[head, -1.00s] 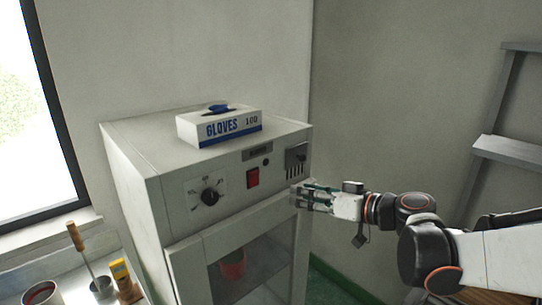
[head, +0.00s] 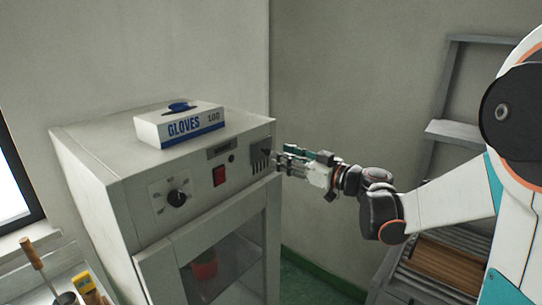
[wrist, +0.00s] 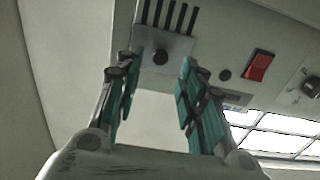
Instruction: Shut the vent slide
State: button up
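The vent slide is a grey plate with a small dark knob (wrist: 161,57), beside a row of dark slots (wrist: 168,14). It sits at the upper right of the cabinet's front, and in the head view the vent (head: 260,154) is partly beside my fingertips. My gripper (head: 282,162) is just to the right of the vent, roughly level with it. In the wrist view, the fingers of my gripper (wrist: 157,66) are spread, one on each side of the knob plate. Nothing is between them, and contact with the plate cannot be told. Several slots show open and dark.
The white cabinet (head: 120,195) carries a glove box (head: 180,126) on top. Its front has a red switch (head: 219,176), a dial (head: 177,198) and a glazed door with a red pot (head: 205,266) behind it. A grey ladder (head: 455,130) stands right.

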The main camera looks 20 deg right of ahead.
aim_at(269, 152)
jog(key=shift+b+x, duration=0.3)
jog(key=shift+x, duration=2.3)
grip_shut()
